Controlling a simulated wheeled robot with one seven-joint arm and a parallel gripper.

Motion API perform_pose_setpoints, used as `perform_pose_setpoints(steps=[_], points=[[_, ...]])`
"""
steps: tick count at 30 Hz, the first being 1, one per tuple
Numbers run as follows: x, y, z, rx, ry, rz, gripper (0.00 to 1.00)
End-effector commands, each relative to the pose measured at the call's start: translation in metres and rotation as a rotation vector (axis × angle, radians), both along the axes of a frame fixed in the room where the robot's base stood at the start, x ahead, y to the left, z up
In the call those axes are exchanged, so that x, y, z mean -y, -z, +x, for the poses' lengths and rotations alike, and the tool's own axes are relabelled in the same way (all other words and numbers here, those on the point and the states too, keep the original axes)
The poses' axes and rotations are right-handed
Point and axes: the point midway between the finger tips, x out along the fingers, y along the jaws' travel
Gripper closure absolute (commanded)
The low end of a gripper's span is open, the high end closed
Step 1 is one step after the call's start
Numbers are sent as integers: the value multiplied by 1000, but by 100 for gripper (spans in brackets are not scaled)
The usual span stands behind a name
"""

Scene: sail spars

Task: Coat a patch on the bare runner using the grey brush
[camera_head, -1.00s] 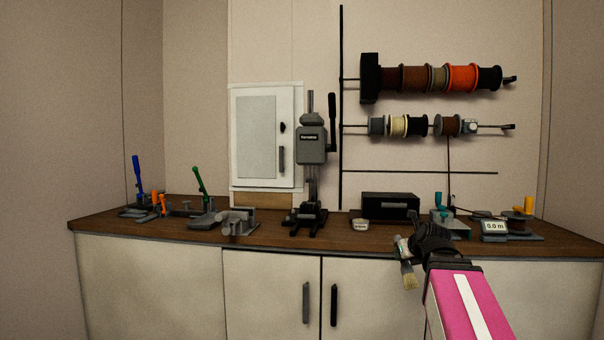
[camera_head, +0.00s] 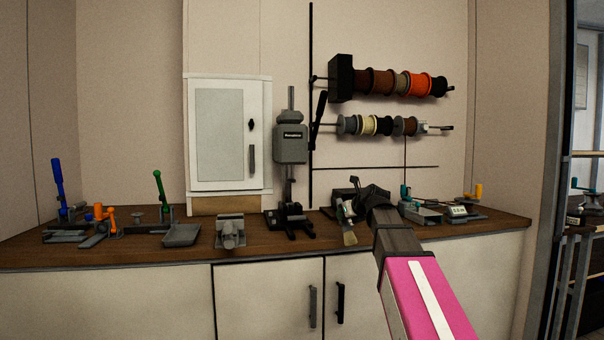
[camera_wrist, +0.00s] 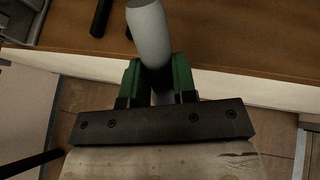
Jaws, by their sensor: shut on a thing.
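The grey brush is in my gripper. Its smooth grey handle (camera_wrist: 150,35) passes between the green fingers in the wrist view, and its pale bristles (camera_head: 350,238) point down in the head view. My gripper (camera_wrist: 156,78) is shut on the handle. I cannot pick out the bare runner with certainty in either view.
The brown workbench top (camera_head: 190,245) carries a grey vise-like block (camera_head: 230,232), a press (camera_head: 290,150) and clamps with blue and green levers. A white wall cabinet (camera_head: 228,135) and spools (camera_head: 390,83) are behind. A shelf (camera_head: 588,228) stands beyond an opening at right.

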Motion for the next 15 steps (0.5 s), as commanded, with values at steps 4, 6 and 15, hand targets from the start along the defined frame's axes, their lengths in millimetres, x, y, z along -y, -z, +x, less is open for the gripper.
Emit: perform_pose_setpoints(steps=[4, 6, 15], points=[[-51, -49, 49, 35, -96, 36, 98], [-74, -70, 65, 51, -138, 54, 98], [-142, -131, 101, 96, -261, 104, 98]])
